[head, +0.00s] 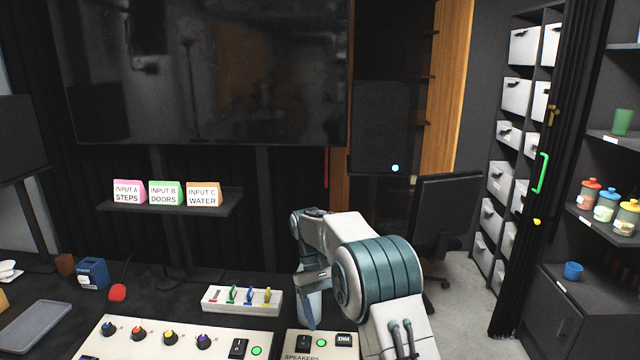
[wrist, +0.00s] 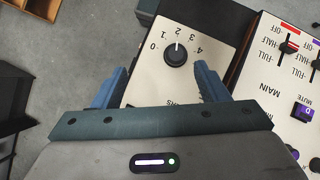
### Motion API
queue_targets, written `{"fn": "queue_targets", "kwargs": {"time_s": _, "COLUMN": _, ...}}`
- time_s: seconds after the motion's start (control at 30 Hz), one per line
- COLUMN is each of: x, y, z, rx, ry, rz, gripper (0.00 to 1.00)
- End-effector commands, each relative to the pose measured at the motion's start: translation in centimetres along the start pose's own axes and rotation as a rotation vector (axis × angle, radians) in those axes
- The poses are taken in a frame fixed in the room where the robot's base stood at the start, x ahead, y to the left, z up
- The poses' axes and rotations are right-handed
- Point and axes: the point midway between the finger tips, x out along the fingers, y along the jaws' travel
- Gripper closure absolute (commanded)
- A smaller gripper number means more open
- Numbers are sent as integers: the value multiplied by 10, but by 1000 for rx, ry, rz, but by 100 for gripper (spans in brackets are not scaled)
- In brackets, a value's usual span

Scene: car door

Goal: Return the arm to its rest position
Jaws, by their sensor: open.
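My gripper (head: 309,308) hangs fingers-down above the speakers panel (head: 300,344) in the head view, with my arm reaching in from the lower right. In the wrist view my gripper (wrist: 160,80) is open, its two blue fingers apart with nothing between them. A black round knob (wrist: 175,53) on the cream panel (wrist: 148,70) lies below and just beyond the fingertips. Its white mark points near the 2 on a scale from 0 to 4. I cannot tell the exact gap between fingers and panel. In the head view my gripper and arm hide part of the speakers panel.
A slider box (head: 242,300) and a panel with coloured knobs (head: 170,340) lie left of my gripper. A shelf (head: 172,206) with three label blocks stands behind. A black chair (head: 445,215) is right of my arm. A slider panel (wrist: 290,75) shows at the wrist view's right.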

Motion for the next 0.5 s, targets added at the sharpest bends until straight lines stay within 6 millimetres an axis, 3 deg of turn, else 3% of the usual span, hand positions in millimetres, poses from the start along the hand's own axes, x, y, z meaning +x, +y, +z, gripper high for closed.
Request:
{"fn": "queue_targets", "kwargs": {"time_s": 0.2, "x": -19, "y": 17, "z": 61, "rx": 59, "ry": 140, "rz": -21, "gripper": 33}}
{"fn": "queue_targets", "kwargs": {"time_s": 0.5, "x": -18, "y": 30, "z": 143, "rx": 149, "ry": 327, "rz": -44, "gripper": 33}}
